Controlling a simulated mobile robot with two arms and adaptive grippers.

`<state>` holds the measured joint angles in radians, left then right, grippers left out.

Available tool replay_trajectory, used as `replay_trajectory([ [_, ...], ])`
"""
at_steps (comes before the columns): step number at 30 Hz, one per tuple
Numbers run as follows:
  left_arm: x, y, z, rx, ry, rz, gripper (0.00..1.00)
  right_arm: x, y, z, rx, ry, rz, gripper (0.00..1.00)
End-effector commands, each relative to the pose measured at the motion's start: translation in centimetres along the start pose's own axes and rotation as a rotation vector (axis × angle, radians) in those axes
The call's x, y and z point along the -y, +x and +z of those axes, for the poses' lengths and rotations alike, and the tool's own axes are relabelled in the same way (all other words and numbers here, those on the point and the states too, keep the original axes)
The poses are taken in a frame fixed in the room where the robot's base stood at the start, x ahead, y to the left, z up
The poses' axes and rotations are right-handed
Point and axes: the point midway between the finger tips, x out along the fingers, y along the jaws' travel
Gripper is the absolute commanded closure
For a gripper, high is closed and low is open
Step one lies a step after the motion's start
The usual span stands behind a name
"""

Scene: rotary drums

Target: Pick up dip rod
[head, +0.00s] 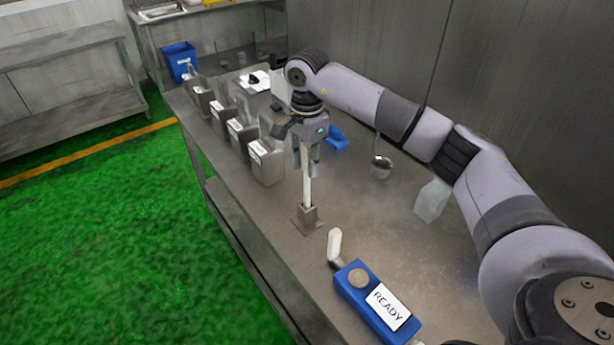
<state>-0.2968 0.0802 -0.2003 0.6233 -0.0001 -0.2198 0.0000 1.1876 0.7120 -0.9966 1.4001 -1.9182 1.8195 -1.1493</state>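A pale upright rod (307,188), which looks like the dip rod, stands in a small metal holder (309,217) near the table's front edge. My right gripper (307,162) points down right over the holder, with its fingers around the rod's upper end. The rod's top is hidden by the gripper. I cannot tell whether the fingers press on the rod or stand a little apart from it. The rod's lower end is still in the holder. My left gripper is not in view.
Several metal canisters with white labels (263,160) line the table's left edge. A blue box reading READY (353,296) with a white-handled lever (334,246) is in front. A metal cup (381,168), a translucent container (431,200) and a blue item (336,138) stand further right.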

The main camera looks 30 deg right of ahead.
Motion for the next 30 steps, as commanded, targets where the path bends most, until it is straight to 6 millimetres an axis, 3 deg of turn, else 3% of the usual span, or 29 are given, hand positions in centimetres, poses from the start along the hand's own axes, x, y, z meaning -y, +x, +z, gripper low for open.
replay_trajectory([
  [11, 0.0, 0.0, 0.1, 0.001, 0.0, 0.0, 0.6, 0.0, 0.0, 0.0, 0.0, 0.0, 0.0, 0.99],
  [23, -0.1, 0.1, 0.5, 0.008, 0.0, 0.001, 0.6, 0.0, -0.3, 0.0, 0.0, 0.0, -0.001, 1.0],
  [30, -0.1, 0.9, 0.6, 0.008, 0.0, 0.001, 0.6, 0.1, -2.5, 0.0, 0.0, 0.0, -0.004, 1.0],
])
